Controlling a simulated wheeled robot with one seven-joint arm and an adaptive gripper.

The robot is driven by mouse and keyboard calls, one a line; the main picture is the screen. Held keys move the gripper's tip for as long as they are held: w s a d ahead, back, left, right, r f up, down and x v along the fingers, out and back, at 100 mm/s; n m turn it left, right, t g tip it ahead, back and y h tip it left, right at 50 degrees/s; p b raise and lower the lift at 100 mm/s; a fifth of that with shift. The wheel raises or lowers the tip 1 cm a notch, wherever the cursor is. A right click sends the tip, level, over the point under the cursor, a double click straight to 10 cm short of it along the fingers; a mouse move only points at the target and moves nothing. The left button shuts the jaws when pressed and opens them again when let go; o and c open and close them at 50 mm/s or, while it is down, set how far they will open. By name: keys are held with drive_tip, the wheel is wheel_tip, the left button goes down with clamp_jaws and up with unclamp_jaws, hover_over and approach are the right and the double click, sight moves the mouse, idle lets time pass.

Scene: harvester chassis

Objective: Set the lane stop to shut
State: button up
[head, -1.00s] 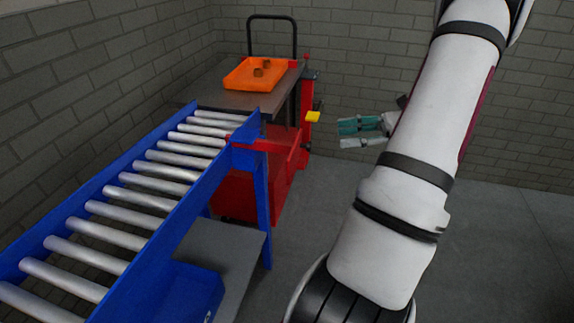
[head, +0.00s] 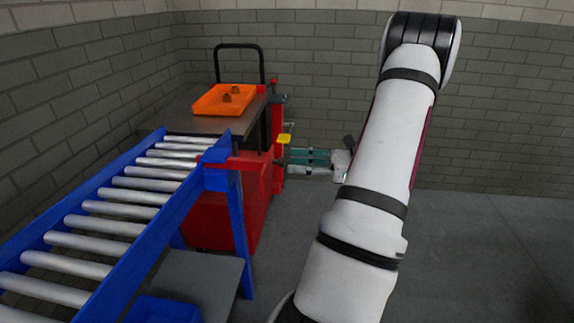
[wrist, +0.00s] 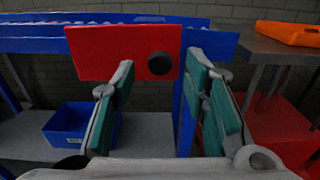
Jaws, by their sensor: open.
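A red plate with a dark round knob, which looks like the lane stop (wrist: 95,55), stands in front of the blue conveyor rail (wrist: 40,45) in the wrist view. In the head view, red parts (head: 237,160) show at the conveyor's far end, partly behind the blue frame. My gripper (head: 288,161) has teal finger pads and points left toward this end. In the wrist view my gripper (wrist: 160,66) is open and empty, its fingers on either side of the knob in the picture. I cannot tell whether they touch the plate.
A roller conveyor (head: 135,197) runs along the left. An orange tray (head: 207,104) with small brown pieces sits on a table behind it. A yellow tab (head: 284,138) is near my gripper. A blue bin (wrist: 78,122) is on the lower shelf. Floor at right is clear.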

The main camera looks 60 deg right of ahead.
sight(284, 161)
drive_tip(key=shift+x, duration=1.55)
